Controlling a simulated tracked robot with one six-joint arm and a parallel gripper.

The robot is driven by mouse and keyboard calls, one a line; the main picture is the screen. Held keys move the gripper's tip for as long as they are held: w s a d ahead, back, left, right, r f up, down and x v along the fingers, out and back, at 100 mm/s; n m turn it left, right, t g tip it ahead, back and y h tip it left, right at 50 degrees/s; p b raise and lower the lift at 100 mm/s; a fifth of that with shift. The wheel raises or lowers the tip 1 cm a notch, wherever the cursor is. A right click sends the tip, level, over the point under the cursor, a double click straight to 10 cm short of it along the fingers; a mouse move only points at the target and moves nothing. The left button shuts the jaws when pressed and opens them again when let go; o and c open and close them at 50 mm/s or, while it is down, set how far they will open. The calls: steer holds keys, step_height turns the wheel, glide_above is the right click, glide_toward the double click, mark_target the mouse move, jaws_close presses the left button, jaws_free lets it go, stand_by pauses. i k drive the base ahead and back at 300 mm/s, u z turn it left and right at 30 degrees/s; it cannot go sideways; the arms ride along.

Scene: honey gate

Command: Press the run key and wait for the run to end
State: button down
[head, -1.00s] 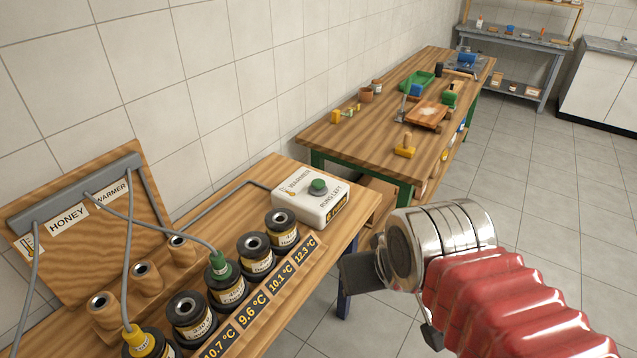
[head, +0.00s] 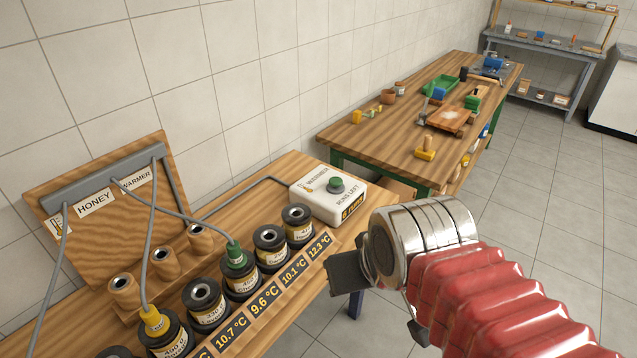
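The run key is a round green button (head: 336,184) on top of a white control box (head: 330,204) at the back of the near bench. The box reads "WARMER" and "RUNS LEFT", with a dark display whose figure is too small to read. My gripper (head: 345,272) is in front of and below the box, apart from the key, over the bench's right edge. Its dark finger part shows; whether the fingers are open or shut cannot be made out. A green plug (head: 235,256) and a yellow plug (head: 153,320) sit on dark jars.
A honey warmer board (head: 110,225) with hanging cables stands at left. A second bench (head: 370,148) with tools lies beyond; tiled floor is clear at right.

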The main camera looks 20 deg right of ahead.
mark_target(336, 182)
steer(key=u, duration=4.05)
steer(key=k, duration=1.3)
steer(key=z, duration=0.05)
